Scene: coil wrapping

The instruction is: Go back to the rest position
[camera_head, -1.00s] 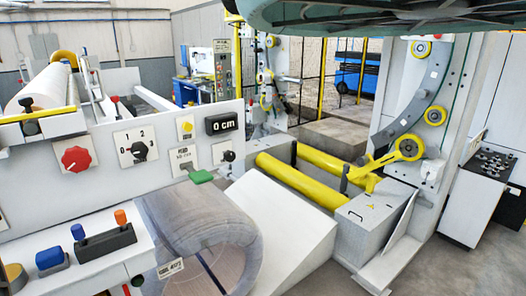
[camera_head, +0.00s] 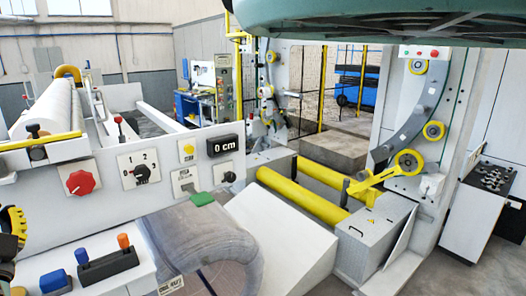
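The task names no object. A black and yellow toothed part at the left edge of the head view, above the blue block, may belong to my arm, but I cannot be sure. My gripper's fingers do not show clearly, so its state and anything in it are hidden. A large teal curved body fills the top right of the view and looks close to the camera.
A white panel holds a red knob (camera_head: 81,183), a black dial (camera_head: 141,173) and a "0 cm" display (camera_head: 222,145). Yellow rollers (camera_head: 302,196) and a ring machine (camera_head: 425,110) stand right.

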